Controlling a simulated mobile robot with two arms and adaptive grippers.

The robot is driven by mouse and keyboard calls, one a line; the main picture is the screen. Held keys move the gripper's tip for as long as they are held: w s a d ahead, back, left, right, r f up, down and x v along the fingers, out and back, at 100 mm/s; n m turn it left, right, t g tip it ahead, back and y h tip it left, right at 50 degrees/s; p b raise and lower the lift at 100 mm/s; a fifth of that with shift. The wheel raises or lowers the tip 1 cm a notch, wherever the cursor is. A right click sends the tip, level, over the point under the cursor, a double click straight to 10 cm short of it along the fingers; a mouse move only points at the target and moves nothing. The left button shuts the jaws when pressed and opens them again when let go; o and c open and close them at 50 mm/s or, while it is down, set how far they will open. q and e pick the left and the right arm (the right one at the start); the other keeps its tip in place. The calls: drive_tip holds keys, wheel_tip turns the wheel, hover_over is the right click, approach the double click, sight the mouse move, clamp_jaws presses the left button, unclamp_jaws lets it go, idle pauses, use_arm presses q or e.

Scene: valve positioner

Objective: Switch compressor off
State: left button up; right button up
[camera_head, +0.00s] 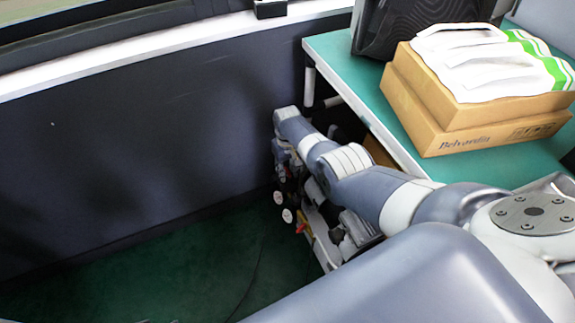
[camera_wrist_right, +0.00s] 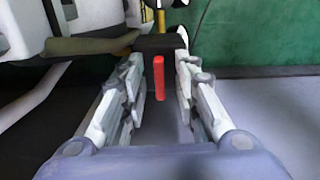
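The compressor (camera_head: 350,232) stands on the floor beside the table, partly hidden by my right arm. Two round white-faced gauges show on its near side. In the right wrist view a red switch (camera_wrist_right: 159,80) sits upright on a black housing (camera_wrist_right: 160,43). My right gripper (camera_wrist_right: 159,66) is open, with one finger on each side of the red switch and a visible gap to it on both sides. In the head view the right arm reaches down to the compressor, and its fingers are hard to make out there.
A green-topped table (camera_head: 345,58) stands close to the right arm, bearing a cardboard box (camera_head: 450,130) with white packets on it and a black case (camera_head: 405,25). A dark wall (camera_head: 130,130) runs along the left. The green floor (camera_head: 180,275) is mostly clear, with a thin cable.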

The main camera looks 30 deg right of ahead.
sight(288, 171)
wheel_tip(288, 171, up, 12)
idle(0.7)
idle(0.4)
